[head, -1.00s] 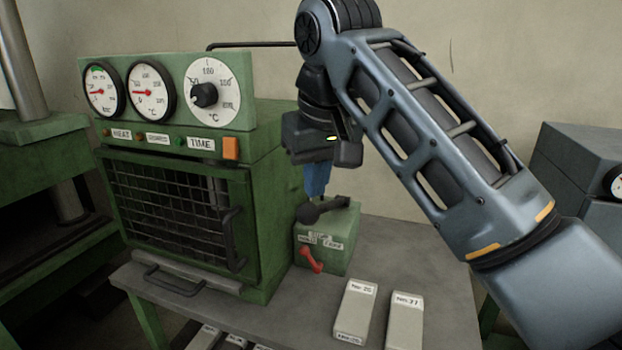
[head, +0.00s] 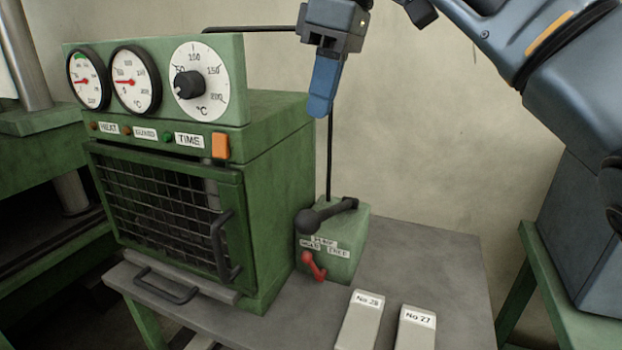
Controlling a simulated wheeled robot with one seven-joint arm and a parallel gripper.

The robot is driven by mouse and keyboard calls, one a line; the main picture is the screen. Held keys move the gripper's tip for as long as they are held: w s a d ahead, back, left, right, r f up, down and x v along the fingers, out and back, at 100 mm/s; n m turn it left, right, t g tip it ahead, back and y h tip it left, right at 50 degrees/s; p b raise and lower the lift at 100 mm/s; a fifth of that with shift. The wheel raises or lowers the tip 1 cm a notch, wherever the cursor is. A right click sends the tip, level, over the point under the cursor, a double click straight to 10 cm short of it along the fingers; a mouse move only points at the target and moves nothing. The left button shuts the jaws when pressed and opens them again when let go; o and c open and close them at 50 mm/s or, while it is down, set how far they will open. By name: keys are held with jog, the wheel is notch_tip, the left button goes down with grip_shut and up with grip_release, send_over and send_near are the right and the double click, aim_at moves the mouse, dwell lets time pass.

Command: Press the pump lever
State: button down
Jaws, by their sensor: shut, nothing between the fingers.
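The pump is a small green box (head: 346,247) on the grey table, right of the green press cabinet. Its black lever (head: 328,215) with a round knob lies across the top, knob toward the left front. A small red handle (head: 314,265) sits on the box's front below white labels. My gripper (head: 320,104) has blue fingers, shut and empty, pointing down. It hangs well above the lever, apart from it, in front of the cabinet's upper right edge and the wall.
The green cabinet (head: 280,165) has two gauges, a dial (head: 199,83) and a mesh door (head: 160,205). A thin black pipe (head: 330,150) rises behind the pump. Two pale labelled blocks (head: 360,322) (head: 416,329) stand at the table's front. The grey tabletop (head: 430,255) right of the pump is bare.

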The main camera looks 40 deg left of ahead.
jog(key=x, duration=0.9)
jog(key=shift+s+f, duration=0.1)
jog(key=shift+f, duration=0.1)
jog(key=shift+s+d+f, duration=0.1)
jog(key=shift+d+f, duration=0.05)
jog(key=shift+f, duration=1)
jog(key=shift+s+d+f, duration=0.1)
jog(key=shift+d+f, duration=0.1)
jog(key=shift+f, duration=0.9)
